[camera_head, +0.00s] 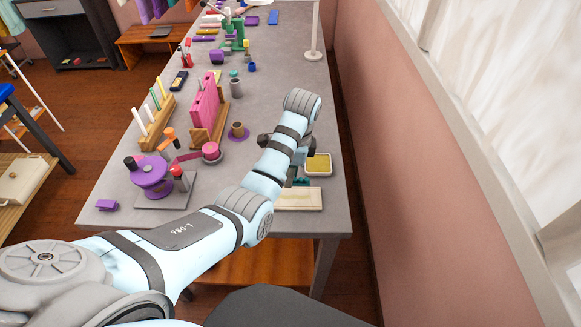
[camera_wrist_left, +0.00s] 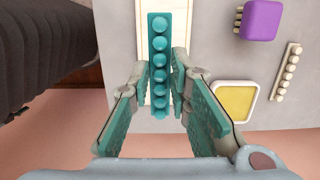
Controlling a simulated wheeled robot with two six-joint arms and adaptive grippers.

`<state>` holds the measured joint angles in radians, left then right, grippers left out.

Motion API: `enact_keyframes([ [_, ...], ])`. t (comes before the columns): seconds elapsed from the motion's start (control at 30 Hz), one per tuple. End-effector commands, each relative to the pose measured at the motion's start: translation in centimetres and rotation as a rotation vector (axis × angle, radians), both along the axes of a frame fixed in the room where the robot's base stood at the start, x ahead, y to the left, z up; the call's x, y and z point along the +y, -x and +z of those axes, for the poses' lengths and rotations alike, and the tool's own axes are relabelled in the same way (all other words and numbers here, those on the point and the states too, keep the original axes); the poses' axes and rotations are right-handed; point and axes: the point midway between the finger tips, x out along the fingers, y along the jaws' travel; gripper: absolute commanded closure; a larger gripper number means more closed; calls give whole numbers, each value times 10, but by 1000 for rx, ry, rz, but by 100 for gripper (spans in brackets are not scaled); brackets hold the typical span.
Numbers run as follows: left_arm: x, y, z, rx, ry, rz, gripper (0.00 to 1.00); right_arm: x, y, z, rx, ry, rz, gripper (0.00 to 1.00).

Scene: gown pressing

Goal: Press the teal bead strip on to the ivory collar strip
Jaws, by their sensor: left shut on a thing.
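The teal bead strip (camera_wrist_left: 159,45), a narrow bar with a row of round beads, is held between the fingers of my left gripper (camera_wrist_left: 163,88). In the head view a bit of teal (camera_head: 301,182) shows beneath my left wrist. The strip is above a pale cream board (camera_head: 298,199), which also shows in the wrist view (camera_wrist_left: 144,62). An ivory strip on that board cannot be told apart; the teal strip hides its middle. Whether the teal strip touches the board is unclear. An ivory piece with several knobs (camera_wrist_left: 287,72) lies apart at the right. My right gripper is out of view.
A white-rimmed yellow tray (camera_head: 318,164) stands just behind the board. A purple press-like device (camera_head: 152,174), a pink panel on a stand (camera_head: 205,103) and a purple saucer with a brown cup (camera_head: 238,131) are to the left. The pink wall runs along the right.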

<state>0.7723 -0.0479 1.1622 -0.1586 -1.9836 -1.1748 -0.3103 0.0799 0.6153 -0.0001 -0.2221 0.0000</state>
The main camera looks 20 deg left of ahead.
Motion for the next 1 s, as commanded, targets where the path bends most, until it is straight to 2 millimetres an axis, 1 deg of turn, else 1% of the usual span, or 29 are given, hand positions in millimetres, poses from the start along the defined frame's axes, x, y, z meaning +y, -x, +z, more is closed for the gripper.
enact_keyframes([
  [0.07,-5,1,0,-1,3,-11,100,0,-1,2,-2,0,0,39],
  [0.27,-4,2,-2,-1,3,-9,100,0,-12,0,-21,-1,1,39],
  [0.37,-3,2,0,-2,1,-8,100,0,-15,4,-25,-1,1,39],
  [0.47,-3,2,-12,-2,1,-9,100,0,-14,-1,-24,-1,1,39],
  [0.7,-2,2,-50,0,1,-8,100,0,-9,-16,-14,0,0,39],
  [0.83,-2,2,-60,-2,1,-7,100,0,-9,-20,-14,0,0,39],
  [1.0,-2,2,-60,-3,1,-7,100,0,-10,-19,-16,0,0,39],
])
